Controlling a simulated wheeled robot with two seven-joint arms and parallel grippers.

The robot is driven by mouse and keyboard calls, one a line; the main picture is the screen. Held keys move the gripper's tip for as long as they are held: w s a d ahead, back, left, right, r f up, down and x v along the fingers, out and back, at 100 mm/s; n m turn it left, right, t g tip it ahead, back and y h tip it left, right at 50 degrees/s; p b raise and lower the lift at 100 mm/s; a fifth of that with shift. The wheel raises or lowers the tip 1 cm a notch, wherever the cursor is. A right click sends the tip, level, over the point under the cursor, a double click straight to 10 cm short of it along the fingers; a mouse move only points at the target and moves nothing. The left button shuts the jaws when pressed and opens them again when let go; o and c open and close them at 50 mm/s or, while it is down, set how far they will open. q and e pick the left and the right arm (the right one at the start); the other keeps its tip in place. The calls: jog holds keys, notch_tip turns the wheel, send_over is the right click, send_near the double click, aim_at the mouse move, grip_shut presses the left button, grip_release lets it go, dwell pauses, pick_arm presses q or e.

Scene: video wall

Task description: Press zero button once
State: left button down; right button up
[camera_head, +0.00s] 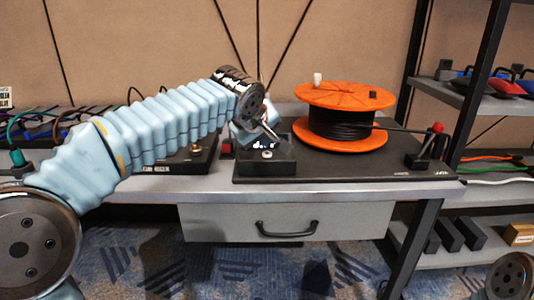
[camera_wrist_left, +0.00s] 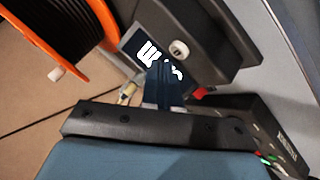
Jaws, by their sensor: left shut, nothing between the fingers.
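A black counter box (camera_head: 267,165) stands at the left end of a dark base plate on the bench. A small round pale button (camera_head: 267,154) is on it; it also shows in the left wrist view (camera_wrist_left: 179,49). Beside it is a display (camera_wrist_left: 147,52) with white digits, partly covered by my fingers. No zero label can be read. My left gripper (camera_head: 272,133) is shut and empty, pointing down over the display side of the box, behind the button. In the left wrist view its fingers (camera_wrist_left: 164,88) overlap the display's edge; contact cannot be told. My right gripper is out of view.
An orange spool (camera_head: 345,95) of black cable stands right of the box. A red-knobbed lever (camera_head: 437,128) is at the plate's right end. Another black device (camera_head: 185,160) lies left under my arm. Shelves (camera_head: 490,95) stand at right; a drawer (camera_head: 290,222) is below.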

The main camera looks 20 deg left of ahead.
aim_at(265, 155)
pick_arm(q)
jog(key=shift+f, duration=0.1)
dwell(0.4)
jog(key=shift+f+b, duration=0.3)
jog(key=shift+b, duration=0.15)
jog(key=shift+f+b, duration=0.4)
dwell(0.4)
jog(key=shift+r, duration=0.15)
jog(key=shift+r+p, duration=0.6)
jog(key=shift+r, duration=0.05)
jog(key=shift+r, duration=0.15)
notch_tip(265, 155, up, 5)
jog(key=p, duration=0.4)
dwell(0.3)
